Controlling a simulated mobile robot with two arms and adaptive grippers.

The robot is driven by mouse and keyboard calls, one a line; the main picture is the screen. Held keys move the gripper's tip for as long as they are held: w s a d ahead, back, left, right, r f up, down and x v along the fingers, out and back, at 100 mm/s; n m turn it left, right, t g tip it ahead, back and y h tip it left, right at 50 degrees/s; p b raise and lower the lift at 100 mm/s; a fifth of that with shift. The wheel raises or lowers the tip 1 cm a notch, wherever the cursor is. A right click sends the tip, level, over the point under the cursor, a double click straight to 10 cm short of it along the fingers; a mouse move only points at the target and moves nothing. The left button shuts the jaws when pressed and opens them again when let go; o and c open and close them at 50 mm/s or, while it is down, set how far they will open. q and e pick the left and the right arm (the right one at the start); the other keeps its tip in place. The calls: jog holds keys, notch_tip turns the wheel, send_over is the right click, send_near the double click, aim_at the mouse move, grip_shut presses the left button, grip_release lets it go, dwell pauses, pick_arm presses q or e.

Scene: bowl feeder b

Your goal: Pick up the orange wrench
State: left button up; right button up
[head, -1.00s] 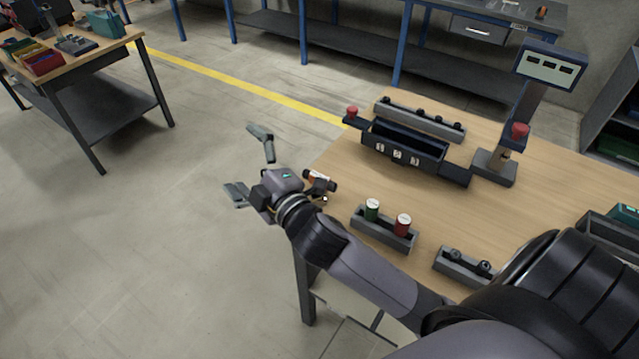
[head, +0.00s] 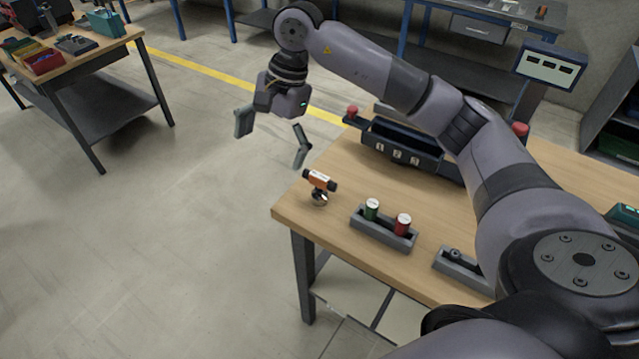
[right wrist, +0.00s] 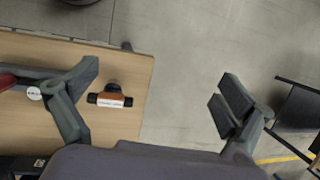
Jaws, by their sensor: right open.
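The orange wrench (head: 319,181) is a short orange piece with a white label and black ends. It is near the left corner of the wooden table, with a small silvery part below it. My right gripper (head: 272,134) points down, open and empty, above and to the left of it in the head view, apart from it. In the right wrist view the orange wrench (right wrist: 111,97) shows near the left finger, and the gripper (right wrist: 160,88) is wide open over the table edge. My left gripper is not in view.
A grey holder (head: 362,229) with a green and a red cylinder stands right of the wrench. A dark numbered bin (head: 425,165) stands behind, partly hidden by my arm. The table (head: 345,163) ends just left of the wrench, with open floor beyond.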

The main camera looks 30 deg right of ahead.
jog(key=d+r+h, duration=0.3)
jog(key=d, duration=0.6)
jog(key=p, duration=0.3)
send_near(320, 176)
jog(key=shift+g+h, duration=0.3)
jog(key=f, duration=0.1)
jog(key=a+f, duration=0.1)
jog(key=f, duration=0.3)
jog(key=shift+w+a, duration=0.35)
jog(key=f+p, duration=0.1)
jog(key=f, duration=0.1)
jog(key=d+f+p, duration=0.1)
jog(key=f, duration=0.2)
jog(key=shift+s+d+p, duration=0.1)
jog(key=shift+p, duration=0.3)
jog(key=shift+f, duration=0.2)
jog(key=shift+c, duration=0.4)
jog(key=c, duration=1.6)
jog(key=shift+o, duration=0.2)
jog(key=shift+r, duration=0.1)
